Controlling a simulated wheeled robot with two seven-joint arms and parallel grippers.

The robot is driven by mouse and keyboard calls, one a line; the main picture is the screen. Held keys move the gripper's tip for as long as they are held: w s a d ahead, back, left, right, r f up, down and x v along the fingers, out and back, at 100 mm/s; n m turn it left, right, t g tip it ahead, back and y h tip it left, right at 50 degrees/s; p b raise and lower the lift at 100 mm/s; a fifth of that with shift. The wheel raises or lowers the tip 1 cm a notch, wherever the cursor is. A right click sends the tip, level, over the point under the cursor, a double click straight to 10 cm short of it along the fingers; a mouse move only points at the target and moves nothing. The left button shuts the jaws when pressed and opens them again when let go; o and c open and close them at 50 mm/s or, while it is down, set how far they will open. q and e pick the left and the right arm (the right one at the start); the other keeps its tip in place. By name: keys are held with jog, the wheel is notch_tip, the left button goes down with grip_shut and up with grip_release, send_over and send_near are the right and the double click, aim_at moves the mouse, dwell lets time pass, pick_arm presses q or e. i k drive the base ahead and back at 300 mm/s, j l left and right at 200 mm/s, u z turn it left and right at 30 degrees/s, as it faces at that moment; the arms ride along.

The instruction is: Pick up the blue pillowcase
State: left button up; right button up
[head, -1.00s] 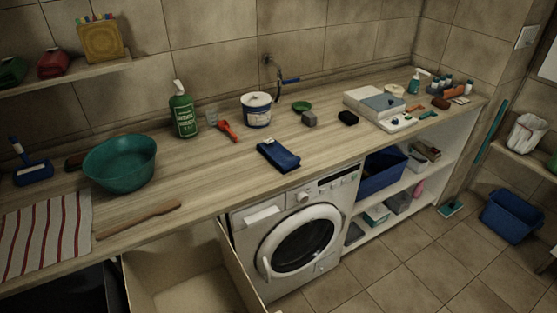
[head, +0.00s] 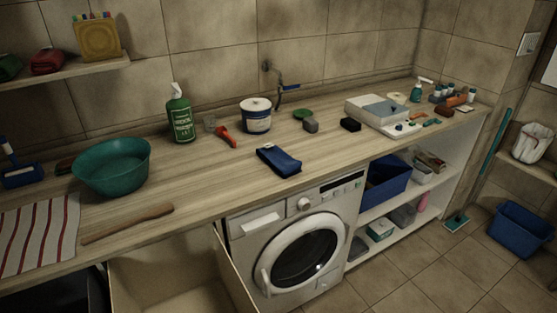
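A folded dark blue cloth (head: 279,160), which looks like the blue pillowcase, lies on the wooden counter (head: 225,172) near its front edge, above the washing machine. A small pale tag shows at its upper left end. Nothing covers it or touches it from above. Neither of my grippers is in the head view.
A green bowl (head: 112,168), wooden stick (head: 127,224) and striped towel (head: 38,232) lie to the left. A washing machine (head: 300,245) stands below.

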aim_at(283, 164)
jog(key=i+l, duration=0.2)
jog(key=l, duration=0.2)
jog(key=i+l, duration=0.2)
jog(key=l, duration=0.2)
jog(key=i+l, duration=0.2)
jog(key=l, duration=0.2)
jog(key=i+l, duration=0.2)
jog(key=l, duration=0.2)
jog(key=i+l, duration=0.25)
jog(key=l, duration=0.15)
jog(key=i+l, duration=0.2)
jog(key=l, duration=0.2)
